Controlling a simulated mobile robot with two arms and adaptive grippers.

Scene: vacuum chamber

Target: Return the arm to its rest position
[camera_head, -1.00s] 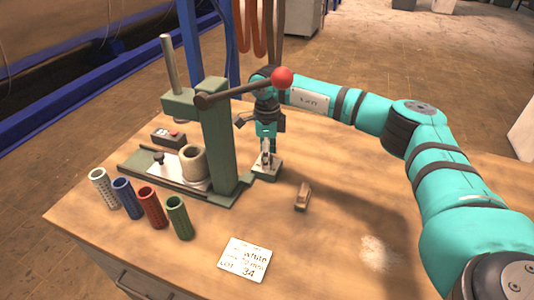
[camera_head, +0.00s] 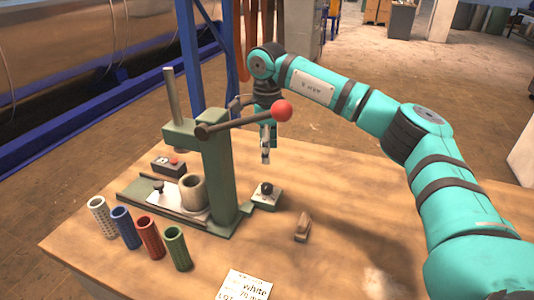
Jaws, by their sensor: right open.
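My right arm (camera_head: 375,110) comes in from the right, bent over the wooden table. Its gripper (camera_head: 265,157) hangs down behind the red-knobbed lever of the green press (camera_head: 218,165). The gripper is open and holds nothing that I can see; the lever and press hide part of it. My left gripper is not in view.
Four perforated sleeves, white (camera_head: 102,216), blue (camera_head: 126,227), red (camera_head: 150,237) and green (camera_head: 178,248), stand at the front left. A small wooden block (camera_head: 303,226) and a printed card (camera_head: 244,286) lie on the table (camera_head: 340,190). The right side of the table is mostly clear.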

